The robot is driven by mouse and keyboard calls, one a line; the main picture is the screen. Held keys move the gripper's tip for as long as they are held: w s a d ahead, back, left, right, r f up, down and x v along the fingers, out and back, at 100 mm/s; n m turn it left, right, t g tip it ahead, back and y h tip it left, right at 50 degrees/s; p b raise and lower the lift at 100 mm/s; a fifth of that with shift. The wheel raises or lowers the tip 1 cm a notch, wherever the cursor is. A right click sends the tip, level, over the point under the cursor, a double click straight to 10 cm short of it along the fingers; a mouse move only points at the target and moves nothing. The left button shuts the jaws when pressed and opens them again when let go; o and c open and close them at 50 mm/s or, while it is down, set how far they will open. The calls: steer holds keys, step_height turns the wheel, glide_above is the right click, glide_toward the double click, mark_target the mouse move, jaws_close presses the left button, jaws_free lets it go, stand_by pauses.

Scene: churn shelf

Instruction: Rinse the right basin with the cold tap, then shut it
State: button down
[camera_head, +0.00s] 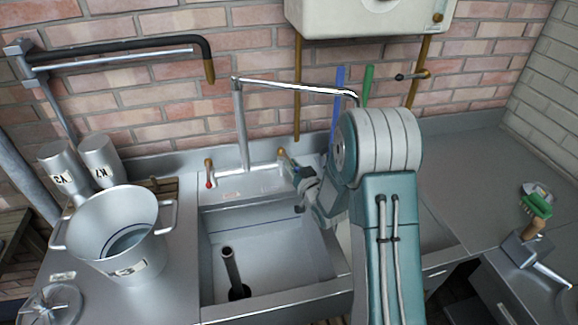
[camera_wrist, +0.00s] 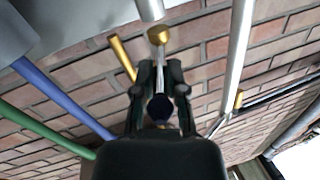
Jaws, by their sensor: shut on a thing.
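The sink has a left basin (camera_head: 265,250) and a right basin (camera_head: 432,232), which is mostly hidden behind my arm. The tall tap spout (camera_head: 295,87) is swung to the right, its tip over the right side; my arm hides what is below it, so I cannot tell whether water runs. The cold tap (camera_head: 282,153) has a brass body, also in the wrist view (camera_wrist: 158,35). My gripper (camera_head: 295,167) is at this tap. The red-marked hot tap (camera_head: 209,174) stands to the left.
A standpipe (camera_head: 231,268) rises in the left basin. A big pot (camera_head: 112,235) and two metal canisters (camera_head: 99,160) stand on the left counter. Blue (camera_head: 337,95) and green (camera_head: 368,84) handles stand by the wall. A brush (camera_head: 536,205) lies at right. The right counter is mostly clear.

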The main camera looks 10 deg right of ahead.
steer(key=shift+w+d+r+n+y, duration=0.1)
steer(key=shift+d+n+y, duration=0.15)
steer(key=shift+y, duration=0.25)
steer(key=shift+a, duration=0.1)
steer(key=c, duration=0.7)
jaws_free()
step_height(320, 180, up, 10)
steer(key=shift+f, duration=0.1)
